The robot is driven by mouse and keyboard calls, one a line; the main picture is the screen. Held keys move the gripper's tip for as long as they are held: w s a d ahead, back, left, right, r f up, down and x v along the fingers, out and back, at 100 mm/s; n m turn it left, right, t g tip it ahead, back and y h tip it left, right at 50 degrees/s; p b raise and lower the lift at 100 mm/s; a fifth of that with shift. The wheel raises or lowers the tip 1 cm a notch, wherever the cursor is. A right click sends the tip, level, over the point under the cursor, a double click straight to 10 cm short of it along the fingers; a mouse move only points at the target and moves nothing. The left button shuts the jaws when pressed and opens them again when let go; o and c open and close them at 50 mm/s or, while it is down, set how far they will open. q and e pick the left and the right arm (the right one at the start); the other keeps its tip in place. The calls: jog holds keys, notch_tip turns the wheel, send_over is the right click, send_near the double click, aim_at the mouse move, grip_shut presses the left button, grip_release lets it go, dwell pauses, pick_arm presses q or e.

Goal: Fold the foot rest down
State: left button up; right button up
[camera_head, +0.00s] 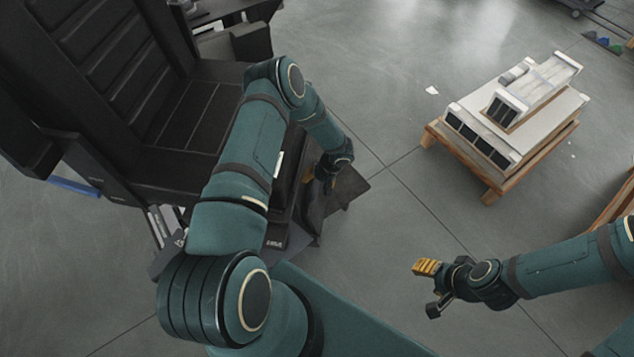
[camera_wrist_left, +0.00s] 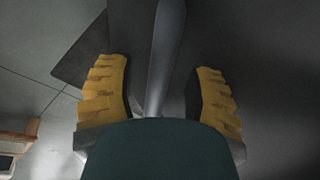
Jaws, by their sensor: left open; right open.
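A large black padded seat (camera_head: 185,120) stands at the left of the head view. A dark flat plate (camera_head: 352,187), which looks like the foot rest, sticks out low in front of it. My left gripper (camera_head: 322,182) is at this plate's near-seat side, partly hidden by its own wrist. In the left wrist view its yellow-padded fingers (camera_wrist_left: 160,95) are open, with a grey bar (camera_wrist_left: 165,60) between them; I cannot tell whether they touch it. A dark plate corner (camera_wrist_left: 82,50) shows at upper left. My right gripper (camera_head: 430,288) is open and empty over bare floor.
A wooden pallet (camera_head: 470,165) with white and black boxed parts (camera_head: 520,110) stands at upper right. A wooden edge (camera_head: 612,200) shows at far right. Grey floor between the seat and the pallet is clear.

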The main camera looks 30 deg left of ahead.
pick_arm(q)
jog(key=shift+a+f, duration=0.1)
jog(key=shift+f, duration=0.05)
grip_shut()
jog(key=shift+s, duration=0.1)
